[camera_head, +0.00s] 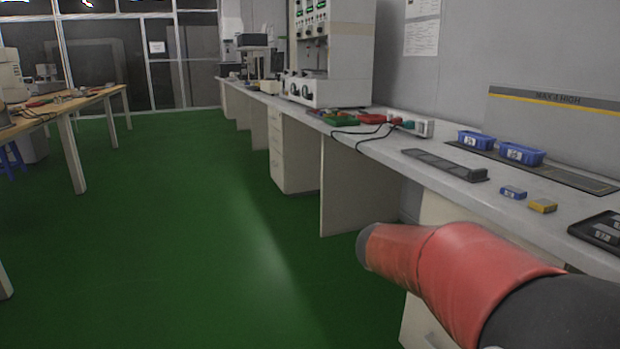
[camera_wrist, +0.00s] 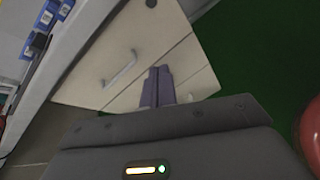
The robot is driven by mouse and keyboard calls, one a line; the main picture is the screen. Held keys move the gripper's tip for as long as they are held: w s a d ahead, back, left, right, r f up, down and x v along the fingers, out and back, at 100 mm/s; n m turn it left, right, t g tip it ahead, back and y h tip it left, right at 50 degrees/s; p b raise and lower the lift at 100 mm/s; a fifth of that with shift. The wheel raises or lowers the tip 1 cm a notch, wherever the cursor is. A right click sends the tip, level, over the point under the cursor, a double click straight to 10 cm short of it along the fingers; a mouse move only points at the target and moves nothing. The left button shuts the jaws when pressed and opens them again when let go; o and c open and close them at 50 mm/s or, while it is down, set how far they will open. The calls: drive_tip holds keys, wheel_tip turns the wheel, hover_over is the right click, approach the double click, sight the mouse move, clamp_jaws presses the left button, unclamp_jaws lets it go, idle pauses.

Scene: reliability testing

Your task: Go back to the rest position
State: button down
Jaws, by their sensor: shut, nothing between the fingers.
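My gripper (camera_wrist: 157,86) shows in the wrist view with its two fingers together and nothing between them. It is in front of the pale drawer cabinet (camera_wrist: 184,52), beside the bench, and I cannot tell the gap to it. In the head view my red and black arm reaches in from the lower right, in front of the bench. The gripper itself does not show in the head view.
The long bench (camera_head: 393,150) runs along the right wall. On it are two blue bins (camera_head: 521,155), a blue box (camera_head: 513,192), a yellow box (camera_head: 542,206) and a dark tray (camera_head: 597,232). A wooden table (camera_head: 94,97) stands at left. Green floor (camera_head: 180,230) between is clear.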

drive_tip(key=s+a+m+t+y+p, duration=0.1)
drive_tip(key=s+a+m+y+p, duration=0.1)
drive_tip(key=s+a+m+y, duration=0.4)
drive_tip(key=s+a+m+t+y+p, duration=0.1)
drive_tip(key=s+a+m+y, duration=0.5)
drive_tip(key=s, duration=0.8)
drive_tip(key=a+m+p, duration=0.1)
drive_tip(key=a+m, duration=0.2)
drive_tip(key=shift+s+a+m+y+p, duration=0.15)
drive_tip(key=shift+s+m+y+p, duration=0.15)
drive_tip(key=shift+s+m+p, duration=0.1)
